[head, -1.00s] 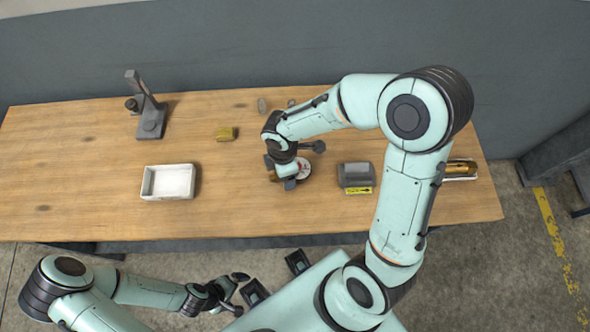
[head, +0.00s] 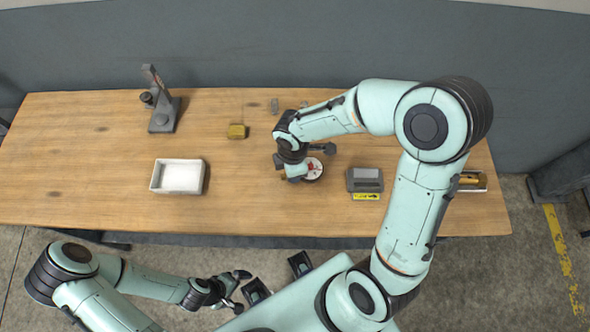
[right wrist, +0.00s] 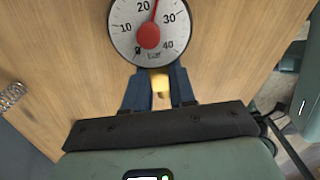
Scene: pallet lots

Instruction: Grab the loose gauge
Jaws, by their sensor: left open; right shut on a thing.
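The loose gauge (head: 314,169) has a round white dial with a red centre and lies over the table's middle in the head view. In the right wrist view its dial (right wrist: 150,28) shows numbers and a red needle. My right gripper (right wrist: 160,84) is shut on the gauge, its two blue fingers either side of the brass stem below the dial. In the head view my right gripper (head: 294,176) is partly hidden by its own wrist. I cannot tell whether the gauge touches the table. My left gripper (head: 242,290) is open and empty in front of the table.
A white tray (head: 155,176) stands on the table's left half. A dark stand (head: 162,115) and a small brass block (head: 237,131) are behind it. A grey block with a yellow label (head: 366,182) stands right of the gauge. A tray with a brass item (head: 472,182) is at the right end.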

